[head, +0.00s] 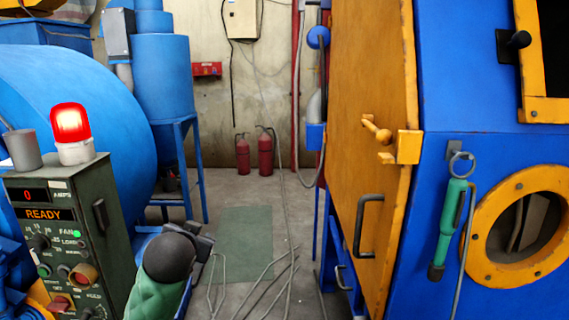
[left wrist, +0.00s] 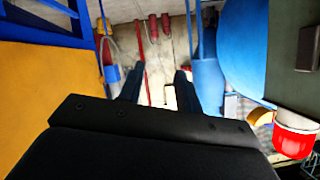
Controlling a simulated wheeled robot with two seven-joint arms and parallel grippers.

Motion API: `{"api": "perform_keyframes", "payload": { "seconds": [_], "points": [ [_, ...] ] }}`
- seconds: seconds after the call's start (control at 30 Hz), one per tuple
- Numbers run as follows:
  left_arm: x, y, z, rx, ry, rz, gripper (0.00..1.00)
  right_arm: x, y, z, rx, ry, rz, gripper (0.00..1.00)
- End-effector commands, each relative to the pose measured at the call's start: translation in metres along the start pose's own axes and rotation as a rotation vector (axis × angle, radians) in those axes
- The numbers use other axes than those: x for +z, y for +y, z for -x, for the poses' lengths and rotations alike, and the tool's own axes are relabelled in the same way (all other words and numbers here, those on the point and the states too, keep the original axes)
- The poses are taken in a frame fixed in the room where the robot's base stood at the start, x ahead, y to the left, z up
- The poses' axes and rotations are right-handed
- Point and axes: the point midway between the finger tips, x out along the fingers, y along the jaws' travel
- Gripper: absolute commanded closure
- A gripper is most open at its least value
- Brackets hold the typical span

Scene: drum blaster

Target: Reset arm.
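My left arm comes up from the bottom of the head view, beside the control box, with a green sleeve and a dark round joint. Its dark left gripper (head: 204,240) is partly hidden behind that joint. In the left wrist view, the two dark fingers of the left gripper (left wrist: 159,78) stand apart with nothing between them. My right arm and gripper are in neither view. The dark green control box (head: 60,235) at the left reads "0" amps and "READY". A lit red lamp (head: 71,125) sits on its top and also shows in the left wrist view (left wrist: 298,133).
A blue drum machine (head: 90,90) is behind the control box. Red extinguishers (head: 265,152) stand at the back. Cables (head: 265,285) lie across the middle floor.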

Motion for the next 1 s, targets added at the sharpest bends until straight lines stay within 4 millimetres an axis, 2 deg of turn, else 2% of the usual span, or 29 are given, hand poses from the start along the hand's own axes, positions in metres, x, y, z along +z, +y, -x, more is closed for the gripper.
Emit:
{"api": "perform_keyframes", "payload": {
  "seconds": [0.03, 0.2, 0.57, 0.77, 1.0],
  "points": [
    [0.010, 0.009, 0.005, 0.033, -0.042, 0.006, 0.66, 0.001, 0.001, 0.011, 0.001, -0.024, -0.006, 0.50],
    [0.056, 0.041, 0.019, 0.133, -0.155, 0.028, 0.66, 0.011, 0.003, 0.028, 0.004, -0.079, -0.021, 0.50],
    [0.138, 0.093, 0.068, 0.280, -0.347, 0.085, 0.66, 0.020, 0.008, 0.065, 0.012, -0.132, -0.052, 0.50],
    [0.182, 0.115, 0.103, 0.330, -0.462, 0.116, 0.66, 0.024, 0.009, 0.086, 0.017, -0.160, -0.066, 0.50],
    [0.234, 0.140, 0.155, 0.383, -0.611, 0.151, 0.66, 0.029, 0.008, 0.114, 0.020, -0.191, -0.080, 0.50]
  ]
}}
